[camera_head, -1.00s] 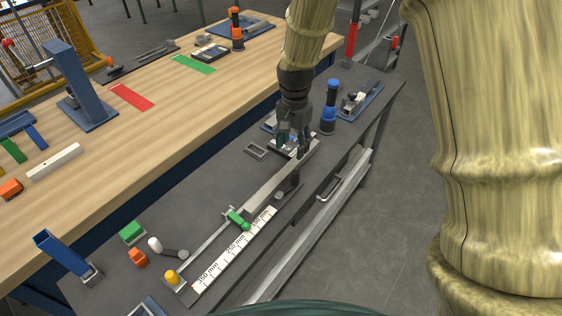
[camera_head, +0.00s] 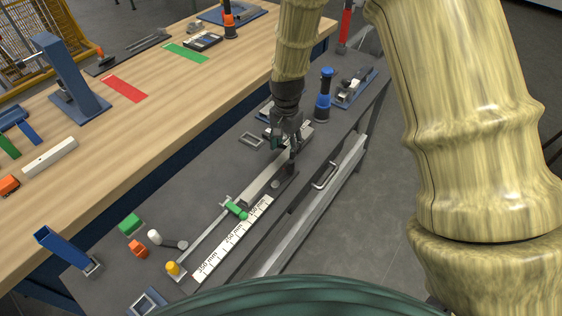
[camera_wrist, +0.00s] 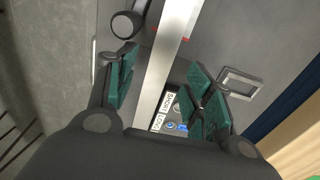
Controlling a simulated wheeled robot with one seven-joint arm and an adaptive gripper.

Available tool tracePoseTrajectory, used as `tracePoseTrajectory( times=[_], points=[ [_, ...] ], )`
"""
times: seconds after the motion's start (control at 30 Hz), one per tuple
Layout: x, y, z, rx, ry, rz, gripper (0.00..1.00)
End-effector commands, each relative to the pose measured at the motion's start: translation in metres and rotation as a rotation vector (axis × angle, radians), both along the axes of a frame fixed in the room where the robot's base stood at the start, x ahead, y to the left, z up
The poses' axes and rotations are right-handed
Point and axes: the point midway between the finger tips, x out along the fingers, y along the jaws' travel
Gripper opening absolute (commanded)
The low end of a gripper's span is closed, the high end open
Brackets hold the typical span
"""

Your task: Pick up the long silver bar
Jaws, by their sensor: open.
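The long silver bar (camera_head: 259,182) lies diagonally along the dark grey bench top, with its far end near my gripper. My gripper (camera_head: 286,146) is above that far part of the bar, fingers pointing down. In the wrist view the bar (camera_wrist: 170,45) passes between the two separated green-padded fingers of my gripper (camera_wrist: 163,88). The fingers are open and do not appear closed on it. How high the fingertips are above the bar is hard to tell.
A green-handled piece (camera_head: 236,210) and a white measuring scale (camera_head: 235,238) lie by the bar's near part. A blue cylinder (camera_head: 323,95) stands right of my gripper. A small grey frame (camera_head: 251,139) lies left. A wooden table (camera_head: 150,130) runs alongside.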

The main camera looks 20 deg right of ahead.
Motion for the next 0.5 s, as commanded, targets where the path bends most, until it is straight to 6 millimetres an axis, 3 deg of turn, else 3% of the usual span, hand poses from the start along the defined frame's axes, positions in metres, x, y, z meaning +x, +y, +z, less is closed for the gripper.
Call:
tracePoseTrajectory(
  times=[0.3, 0.5],
  points=[
    [-0.001, 0.000, -0.031, 0.000, 0.003, 0.000, 0.52],
    [0.000, 0.000, -0.037, 0.001, 0.001, 0.000, 0.52]
  ],
)
